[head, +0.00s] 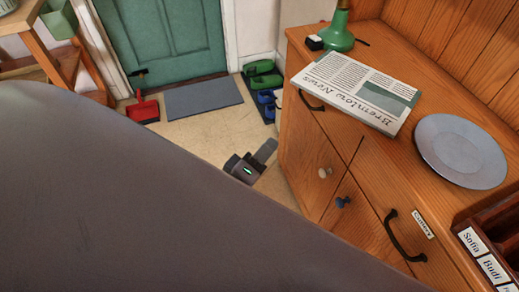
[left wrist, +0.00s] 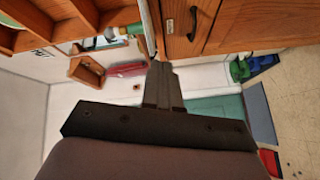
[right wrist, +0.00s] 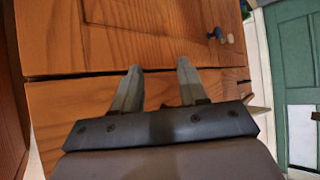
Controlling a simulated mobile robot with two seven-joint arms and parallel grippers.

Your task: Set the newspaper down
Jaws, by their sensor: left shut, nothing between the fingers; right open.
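The newspaper (head: 361,92), headed "Bremlow News", lies flat on top of the wooden sideboard (head: 300,43), near its front edge, with nothing holding it. My left gripper (head: 266,150) is in front of the sideboard, apart from the newspaper and lower left of it in the head view. Its fingers are together and empty in the left wrist view (left wrist: 161,75). My right gripper (right wrist: 158,82) is open and empty, facing the wooden drawer fronts in the right wrist view. It does not show in the head view, where my grey arm covers much of the lower left.
A grey plate (head: 461,151) lies right of the newspaper, and a green lamp base (head: 338,38) stands behind it. A name-labelled rack (head: 480,222) is at the right. A mat (head: 203,97), green shoes (head: 262,75) and a red dustpan (head: 144,111) are on the floor near the door.

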